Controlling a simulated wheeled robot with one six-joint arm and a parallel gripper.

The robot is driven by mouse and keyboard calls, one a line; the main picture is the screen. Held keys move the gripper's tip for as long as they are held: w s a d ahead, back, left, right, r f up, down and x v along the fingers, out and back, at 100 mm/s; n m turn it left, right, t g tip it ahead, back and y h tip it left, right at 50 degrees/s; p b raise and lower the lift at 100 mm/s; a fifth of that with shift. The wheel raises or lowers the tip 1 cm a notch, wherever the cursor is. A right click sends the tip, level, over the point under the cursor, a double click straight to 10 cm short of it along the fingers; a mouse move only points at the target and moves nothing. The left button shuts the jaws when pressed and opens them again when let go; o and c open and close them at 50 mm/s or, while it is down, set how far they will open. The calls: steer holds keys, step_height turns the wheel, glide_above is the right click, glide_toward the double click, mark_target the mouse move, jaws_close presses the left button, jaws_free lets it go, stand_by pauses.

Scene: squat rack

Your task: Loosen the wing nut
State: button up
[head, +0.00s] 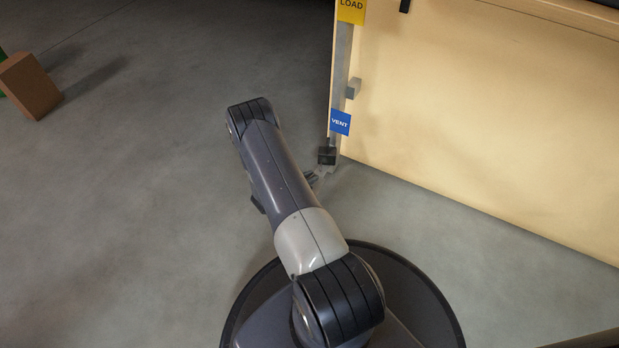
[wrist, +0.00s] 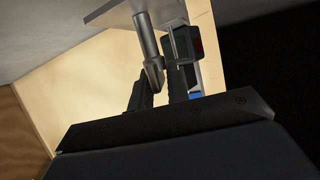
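I cannot make out a wing nut for certain in either view. In the wrist view a grey metal rod (wrist: 148,48) reaches down from a grey plate, and its lower end lies at my gripper (wrist: 160,88). My gripper's two dark fingers stand apart, one on each side of that end; I cannot tell whether they touch it. In the head view my arm hides most of the gripper, low beside the foot of the grey post (head: 341,60).
The post carries a yellow LOAD label (head: 351,10), a blue VENT label (head: 340,122) and a dark block (head: 327,155) at its foot. A cream panel (head: 480,110) stands to the right. A brown box (head: 31,84) is far left. Floor between is clear.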

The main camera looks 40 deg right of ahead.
steer(key=shift+f, duration=0.1)
jaws_close()
steer(key=shift+a, duration=0.1)
steer(key=shift+s+n+t, duration=0.1)
steer(key=shift+n+t, duration=0.3)
steer(key=shift+t, duration=0.1)
steer(key=n+t+y, duration=0.1)
steer(key=n+t, duration=0.1)
steer(key=n+t+y, duration=0.1)
steer(key=n+t, duration=0.1)
steer(key=shift+s+f+t, duration=0.15)
steer(key=shift+t, duration=0.15)
steer(key=n+t+y, duration=0.3)
steer(key=n, duration=0.1)
steer(key=shift+t, duration=0.3)
steer(key=n+t+y, duration=0.1)
steer(key=n+y, duration=0.2)
steer(key=shift+n+t+y, duration=0.3)
steer(key=shift+t, duration=0.1)
steer(key=n+y, duration=0.6)
steer(key=y, duration=0.1)
steer(key=shift+n+y, duration=0.4)
steer(key=n+g+y, duration=0.1)
steer(key=n+y, duration=0.2)
steer(key=n+g+y, duration=0.1)
steer(key=n+y, duration=0.1)
steer(key=y, duration=0.1)
steer(key=shift+n+g, duration=0.3)
steer(key=shift+n, duration=0.1)
